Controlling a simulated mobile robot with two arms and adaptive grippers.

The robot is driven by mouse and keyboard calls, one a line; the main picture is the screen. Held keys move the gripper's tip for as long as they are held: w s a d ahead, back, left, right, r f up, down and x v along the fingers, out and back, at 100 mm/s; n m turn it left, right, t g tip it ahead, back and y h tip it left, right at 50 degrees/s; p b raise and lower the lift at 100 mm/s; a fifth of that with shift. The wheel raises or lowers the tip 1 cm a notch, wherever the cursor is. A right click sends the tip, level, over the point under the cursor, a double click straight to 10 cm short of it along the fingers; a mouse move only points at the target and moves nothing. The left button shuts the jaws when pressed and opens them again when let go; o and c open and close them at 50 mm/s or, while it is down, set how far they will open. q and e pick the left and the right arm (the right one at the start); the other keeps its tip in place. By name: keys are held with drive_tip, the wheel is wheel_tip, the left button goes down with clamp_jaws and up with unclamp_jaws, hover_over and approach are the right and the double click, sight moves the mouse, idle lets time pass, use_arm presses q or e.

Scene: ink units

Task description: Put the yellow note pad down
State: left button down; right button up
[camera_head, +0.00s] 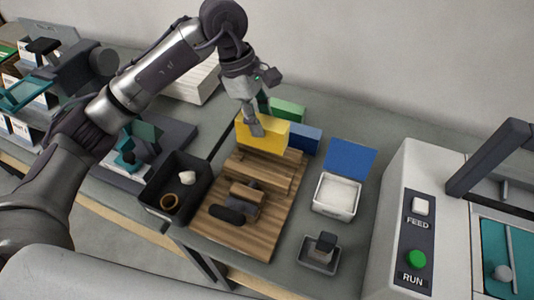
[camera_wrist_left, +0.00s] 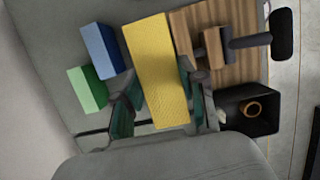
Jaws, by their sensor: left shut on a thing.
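The yellow note pad (camera_head: 280,140) is a thick upright block at the back end of the wooden board in the head view. My left gripper (camera_head: 255,128) is above it and shut on it. In the left wrist view the yellow note pad (camera_wrist_left: 155,65) lies between the two fingers of my left gripper (camera_wrist_left: 160,100). Whether its lower edge touches the surface below is hidden. A blue block (camera_head: 305,137) and a green block (camera_head: 288,110) stand behind it. My right gripper is in neither view.
The wooden board (camera_head: 225,236) holds a ridged rack and stamp-like tools. A black bin (camera_head: 153,199) with a ring stands left of it. Right of it are an open white box (camera_head: 334,203), a small tray (camera_head: 312,266) and a machine (camera_head: 390,228) with buttons.

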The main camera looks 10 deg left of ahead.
sight(261, 142)
use_arm(q)
drive_tip(key=shift+w+f, duration=0.1)
drive_tip(key=shift+f, duration=0.4)
wheel_tip(261, 142, down, 5)
drive_tip(key=shift+f+p, duration=0.1)
drive_tip(key=shift+p, duration=0.65)
drive_tip(key=shift+f, duration=0.65)
wheel_tip(261, 142, down, 3)
drive_tip(key=shift+f+p, duration=0.1)
drive_tip(key=shift+p, duration=0.45)
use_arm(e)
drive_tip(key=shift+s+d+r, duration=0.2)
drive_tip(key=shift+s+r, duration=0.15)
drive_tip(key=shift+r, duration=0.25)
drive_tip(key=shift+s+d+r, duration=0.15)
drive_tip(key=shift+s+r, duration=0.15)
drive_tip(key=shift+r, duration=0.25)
use_arm(q)
drive_tip(key=shift+f+b, duration=0.15)
drive_tip(key=shift+b, duration=0.15)
drive_tip(key=c, duration=0.7)
unclamp_jaws()
drive_tip(key=shift+o, duration=0.2)
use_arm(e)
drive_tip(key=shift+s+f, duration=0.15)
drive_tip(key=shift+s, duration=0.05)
